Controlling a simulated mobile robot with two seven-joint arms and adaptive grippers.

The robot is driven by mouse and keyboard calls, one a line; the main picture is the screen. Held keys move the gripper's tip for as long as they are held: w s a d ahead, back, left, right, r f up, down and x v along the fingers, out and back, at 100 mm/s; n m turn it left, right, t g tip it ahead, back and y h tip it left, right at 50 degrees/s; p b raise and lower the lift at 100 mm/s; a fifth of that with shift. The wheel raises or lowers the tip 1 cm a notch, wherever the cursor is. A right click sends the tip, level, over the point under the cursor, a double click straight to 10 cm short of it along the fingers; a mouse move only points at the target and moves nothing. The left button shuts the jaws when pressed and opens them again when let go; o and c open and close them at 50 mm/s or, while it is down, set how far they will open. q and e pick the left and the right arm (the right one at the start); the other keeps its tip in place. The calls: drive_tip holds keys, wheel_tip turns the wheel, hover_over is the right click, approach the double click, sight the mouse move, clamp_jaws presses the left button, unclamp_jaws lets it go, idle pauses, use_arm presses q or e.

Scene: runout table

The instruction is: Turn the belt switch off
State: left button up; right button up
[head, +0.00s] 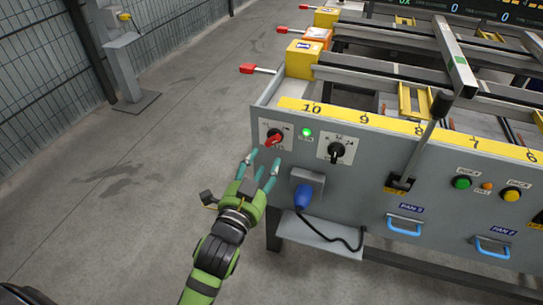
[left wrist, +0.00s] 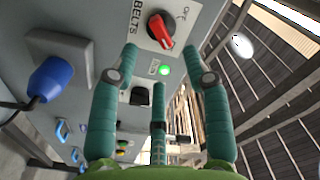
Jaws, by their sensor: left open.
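The belt switch is a red rotary knob (head: 274,138) on a white plate at the left end of the grey panel. In the left wrist view the red knob (left wrist: 161,30) sits near the top, beside the lettering BELTS and OFF, tilted relative to the picture. My left gripper (head: 262,163) is open and empty, its teal fingers just below and left of the knob and apart from it. In the left wrist view my left gripper (left wrist: 162,62) spreads its fingers below the knob. My right gripper is not in view.
A lit green lamp (head: 307,132) and a black rotary knob (head: 337,151) are right of the red knob. A blue plug (head: 303,196) with a black cable sticks out below. A black lever (head: 424,138) stands farther right.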

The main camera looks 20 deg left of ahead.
sight(274, 139)
use_arm(q)
drive_tip(key=w, duration=0.6)
drive_tip(key=shift+w+d+b, duration=0.2)
drive_tip(key=shift+w+b, duration=0.05)
drive_tip(key=shift+b, duration=0.1)
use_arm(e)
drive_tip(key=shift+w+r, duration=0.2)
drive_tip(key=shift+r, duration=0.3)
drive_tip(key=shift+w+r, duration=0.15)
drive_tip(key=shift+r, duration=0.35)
use_arm(q)
clamp_jaws()
